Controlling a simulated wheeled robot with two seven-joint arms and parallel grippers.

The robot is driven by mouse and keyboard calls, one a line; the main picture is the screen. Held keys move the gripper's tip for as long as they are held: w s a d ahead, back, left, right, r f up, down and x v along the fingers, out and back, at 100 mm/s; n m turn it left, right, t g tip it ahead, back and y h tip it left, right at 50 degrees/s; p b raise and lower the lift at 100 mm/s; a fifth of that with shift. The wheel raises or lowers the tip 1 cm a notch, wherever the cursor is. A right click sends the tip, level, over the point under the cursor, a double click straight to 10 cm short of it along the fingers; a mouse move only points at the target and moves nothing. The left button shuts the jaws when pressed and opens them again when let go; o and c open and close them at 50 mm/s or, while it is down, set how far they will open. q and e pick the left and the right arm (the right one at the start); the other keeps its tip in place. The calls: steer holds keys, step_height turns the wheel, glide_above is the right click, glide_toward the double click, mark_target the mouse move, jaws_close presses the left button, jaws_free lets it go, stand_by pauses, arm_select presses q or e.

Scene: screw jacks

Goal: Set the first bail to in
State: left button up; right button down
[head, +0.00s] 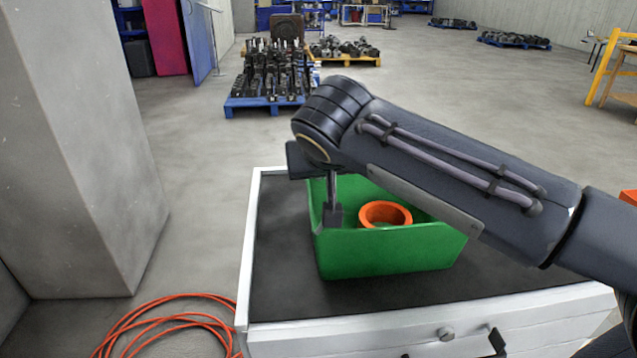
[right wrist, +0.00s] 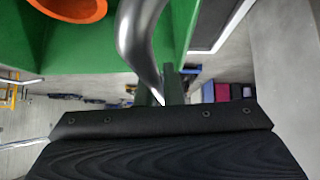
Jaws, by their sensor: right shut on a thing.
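My right gripper (head: 333,214) points down at the left end of a green bin (head: 390,262) on the cabinet top. Its fingers look closed together, seen edge-on. In the right wrist view a curved, shiny steel bail (right wrist: 140,38) runs down to my fingers (right wrist: 173,84), which are shut on it. The far end of the bail is out of that view, and its in or out position cannot be told. An orange ring-shaped part (head: 385,214) sits in the bin, and it also shows in the right wrist view (right wrist: 72,8). My left gripper is not in view.
The bin stands on the dark top of a white cabinet (head: 420,317) with a drawer handle in front. A concrete pillar (head: 75,150) is at the left, an orange hose (head: 165,318) on the floor. Loaded pallets (head: 265,104) stand far back. The cabinet top left of the bin is clear.

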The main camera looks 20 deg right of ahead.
steer(key=shift+s+d+f+m+t+y+b, duration=0.1)
steer(key=shift+d+f+m+t+y+b, duration=0.15)
steer(key=shift+f+m+t+y+b, duration=1)
steer(key=shift+d+m+g+y+b, duration=0.25)
steer(key=shift+m+y+b, duration=0.25)
steer(key=shift+y+b, duration=1.65)
steer(key=shift+s+d+f+m+t+y+b, duration=0.2)
steer(key=shift+f+m+t+y+b, duration=0.6)
steer(key=shift+b, duration=1.6)
steer(key=shift+w+r, duration=0.15)
steer(key=c, duration=1.6)
jaws_free()
steer(key=shift+o, duration=0.2)
